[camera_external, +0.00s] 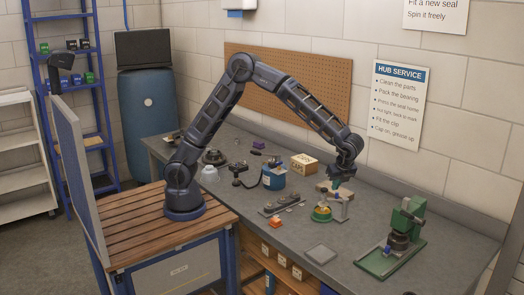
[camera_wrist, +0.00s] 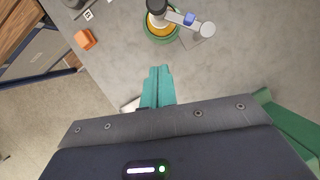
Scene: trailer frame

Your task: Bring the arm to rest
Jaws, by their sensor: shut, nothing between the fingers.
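My gripper (camera_external: 336,185) hangs at the end of my dark blue arm, fingers pointing down, above the grey workbench (camera_external: 300,235). In the wrist view its teal fingers (camera_wrist: 157,82) lie together with nothing between them. My arm is raised and bent, reaching out over the bench from its base (camera_external: 184,205) on a slatted wooden top. In the external view the fingertips are close to a small grey stand (camera_external: 342,206); I cannot tell if they touch it. In the wrist view bare bench shows around the fingertips.
A green and yellow round fixture (camera_external: 321,214) stands beside the stand. An orange block (camera_external: 275,223) lies near the front edge. A green press (camera_external: 402,225) stands at the right. A caps box (camera_external: 304,166) and blue tin (camera_external: 274,178) sit behind. The front bench right of the grey pad (camera_external: 320,254) is clear.

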